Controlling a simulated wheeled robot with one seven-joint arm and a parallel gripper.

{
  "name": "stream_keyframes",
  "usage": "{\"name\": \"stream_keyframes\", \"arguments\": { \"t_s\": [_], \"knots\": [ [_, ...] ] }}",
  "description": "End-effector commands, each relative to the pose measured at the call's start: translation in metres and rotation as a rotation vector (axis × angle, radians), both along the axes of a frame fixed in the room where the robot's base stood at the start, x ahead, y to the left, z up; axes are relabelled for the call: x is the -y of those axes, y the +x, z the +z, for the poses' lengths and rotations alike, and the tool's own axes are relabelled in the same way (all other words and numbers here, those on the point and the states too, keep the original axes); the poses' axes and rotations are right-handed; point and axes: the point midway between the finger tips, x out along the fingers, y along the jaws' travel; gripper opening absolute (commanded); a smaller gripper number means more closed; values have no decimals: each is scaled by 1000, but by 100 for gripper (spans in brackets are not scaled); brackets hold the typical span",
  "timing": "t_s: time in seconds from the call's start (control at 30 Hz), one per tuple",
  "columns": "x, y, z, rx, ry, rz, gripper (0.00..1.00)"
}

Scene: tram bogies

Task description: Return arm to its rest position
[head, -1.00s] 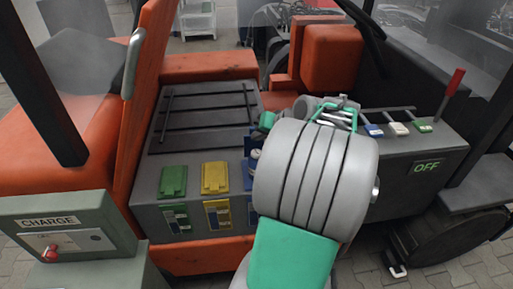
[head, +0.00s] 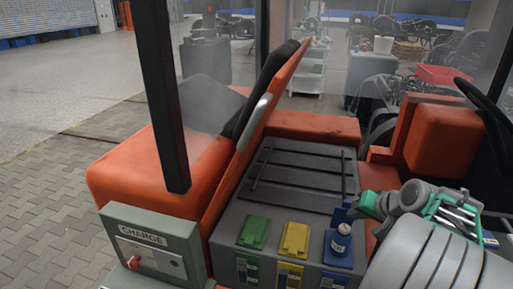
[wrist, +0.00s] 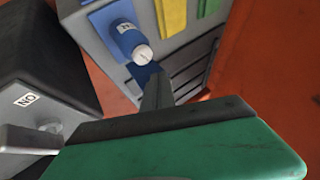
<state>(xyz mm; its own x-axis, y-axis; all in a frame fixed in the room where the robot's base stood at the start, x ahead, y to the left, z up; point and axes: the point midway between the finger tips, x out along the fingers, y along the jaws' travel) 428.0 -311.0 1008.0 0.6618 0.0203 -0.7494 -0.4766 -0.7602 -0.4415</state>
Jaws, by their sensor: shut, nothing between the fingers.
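My gripper (head: 368,204) is at the right of the head view, beside the grey battery box (head: 262,212) of an orange vehicle. In the wrist view its dark fingers (wrist: 157,88) are together with nothing between them, above a green part of the hand. A blue cover with a small labelled cylinder (head: 342,238) is just left of my gripper in the head view. The cylinder also shows in the wrist view (wrist: 130,42), apart from the fingers. My rounded grey arm link fills the lower right of the head view.
A green cover (head: 254,232) and a yellow cover (head: 295,240) sit on the battery box. A CHARGE box (head: 150,240) with a red knob stands at lower left. Open floor lies left.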

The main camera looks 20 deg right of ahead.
Motion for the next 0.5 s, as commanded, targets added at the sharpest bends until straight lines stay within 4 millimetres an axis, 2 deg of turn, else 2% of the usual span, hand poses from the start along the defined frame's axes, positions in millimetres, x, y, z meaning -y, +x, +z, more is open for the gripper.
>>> {"name": "stream_keyframes", "arguments": {
  "t_s": [0.07, 0.2, 0.33, 0.4, 0.5],
  "knots": [
    [3, -21, -25, -90, 8, -20, 0],
    [-3, -70, -71, -267, 53, -72, 0],
    [-17, -120, -95, -418, 86, -133, 0],
    [-37, -141, -101, -504, 88, -141, 0],
    [-74, -156, -101, -605, 58, -112, 0]
  ]
}}
